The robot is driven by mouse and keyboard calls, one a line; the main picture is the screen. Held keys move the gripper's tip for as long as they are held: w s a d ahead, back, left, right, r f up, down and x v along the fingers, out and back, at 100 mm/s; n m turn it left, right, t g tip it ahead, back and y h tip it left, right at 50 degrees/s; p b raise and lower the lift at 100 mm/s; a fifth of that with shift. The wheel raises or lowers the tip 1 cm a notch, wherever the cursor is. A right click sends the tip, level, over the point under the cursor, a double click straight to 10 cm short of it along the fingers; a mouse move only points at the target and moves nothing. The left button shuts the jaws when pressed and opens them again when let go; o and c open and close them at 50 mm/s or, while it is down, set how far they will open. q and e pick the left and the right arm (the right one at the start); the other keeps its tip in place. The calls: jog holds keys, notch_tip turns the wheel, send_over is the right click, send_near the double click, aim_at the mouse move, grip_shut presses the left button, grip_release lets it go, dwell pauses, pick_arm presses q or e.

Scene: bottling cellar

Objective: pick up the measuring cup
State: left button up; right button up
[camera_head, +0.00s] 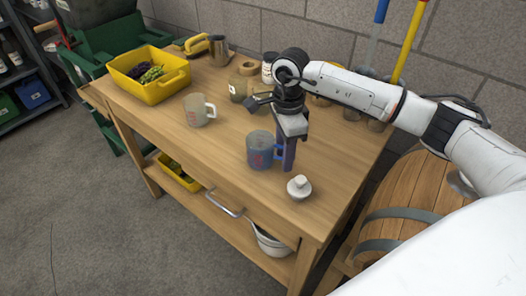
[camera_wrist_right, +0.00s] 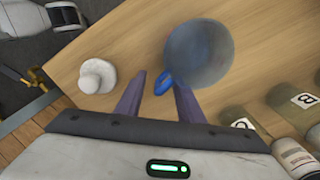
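A blue translucent measuring cup (camera_head: 260,152) with red markings stands upright on the wooden table. In the right wrist view the cup (camera_wrist_right: 199,52) is seen from above, with its blue handle (camera_wrist_right: 163,83) towards my fingers. My right gripper (camera_head: 287,160) points down beside the cup on its handle side. In the wrist view its two fingers (camera_wrist_right: 159,98) are spread, with the handle at the gap between their tips and space beside it. A second, clear cup with a white handle (camera_head: 196,110) stands further left. My left gripper is in neither view.
A white knobbed object (camera_head: 299,187) stands close to the right of my gripper. Jars (camera_head: 238,89), a metal jug (camera_head: 218,50) and a yellow crate of grapes (camera_head: 172,90) stand further back. The table front is clear; a barrel (camera_head: 405,200) is at right.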

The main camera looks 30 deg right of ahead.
grip_shut()
jog(key=shift+r, duration=0.1)
notch_tip(320, 180, up, 10)
jog(key=shift+f+b, duration=0.1)
jog(key=shift+b, duration=0.4)
jog(key=s+a+f+n, duration=0.1)
jog(key=s+a+n, duration=0.9)
jog(key=n, duration=1.1)
jog(key=shift+s+f, duration=0.3)
jog(key=shift+s, duration=0.6)
